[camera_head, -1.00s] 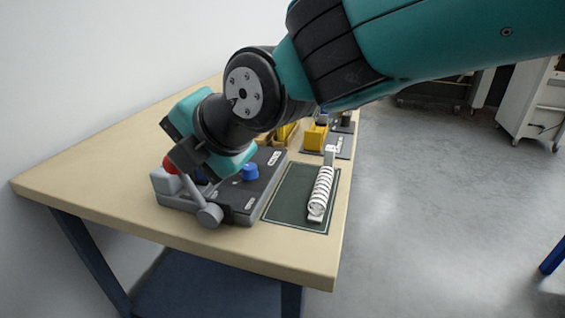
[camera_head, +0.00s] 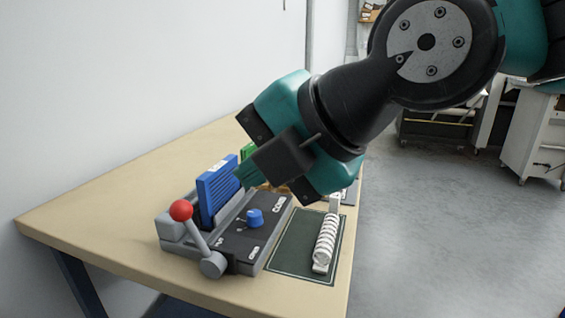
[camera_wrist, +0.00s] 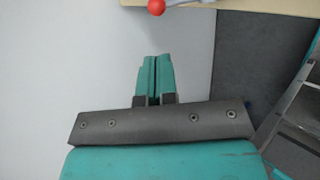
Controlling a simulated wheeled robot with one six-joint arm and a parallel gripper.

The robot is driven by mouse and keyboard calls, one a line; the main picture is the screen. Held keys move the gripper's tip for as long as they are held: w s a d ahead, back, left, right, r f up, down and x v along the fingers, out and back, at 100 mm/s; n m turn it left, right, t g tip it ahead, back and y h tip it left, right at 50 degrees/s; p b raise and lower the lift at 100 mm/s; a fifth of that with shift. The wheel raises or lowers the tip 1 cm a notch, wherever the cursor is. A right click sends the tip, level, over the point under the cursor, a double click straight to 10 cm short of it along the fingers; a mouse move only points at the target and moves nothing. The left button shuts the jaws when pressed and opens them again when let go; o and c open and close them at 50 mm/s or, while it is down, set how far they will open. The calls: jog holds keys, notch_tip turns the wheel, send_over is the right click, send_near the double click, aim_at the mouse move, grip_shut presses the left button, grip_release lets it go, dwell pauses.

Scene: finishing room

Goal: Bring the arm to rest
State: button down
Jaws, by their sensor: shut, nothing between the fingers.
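My gripper (camera_head: 243,177) hangs above the table (camera_head: 120,200), over the back part of a grey and black device with a lever. Its teal fingers are together with nothing between them. In the wrist view the shut fingers (camera_wrist: 154,78) point towards the white wall, and the table edge (camera_wrist: 230,6) shows at the top. The arm reaches in from the upper right in the head view and hides part of the table behind it.
The device (camera_head: 238,243) carries a red-knobbed lever (camera_head: 181,210), a blue knob (camera_head: 255,217) and a blue finned block (camera_head: 217,190). Beside it a green mat (camera_head: 290,262) bears a row of white rings (camera_head: 326,240). Grey floor (camera_head: 430,240) at right is clear.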

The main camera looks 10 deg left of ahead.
jog(key=shift+d, duration=0.1)
jog(key=s+d+f+m+g+h, duration=0.1)
jog(key=s+d+f+m+h, duration=0.35)
jog(key=d+m, duration=0.8)
jog(key=s+d+f+m+g+h, duration=0.1)
jog(key=d+f+m+g, duration=0.1)
jog(key=d+f+m, duration=0.85)
notch_tip(320, 180, up, 18)
jog(key=d+m+p, duration=0.2)
jog(key=m+p, duration=0.2)
jog(key=p, duration=1.2)
jog(key=shift+s+d+r+p, duration=0.2)
jog(key=shift+s+r+p, duration=0.05)
jog(key=shift+s+p, duration=0.1)
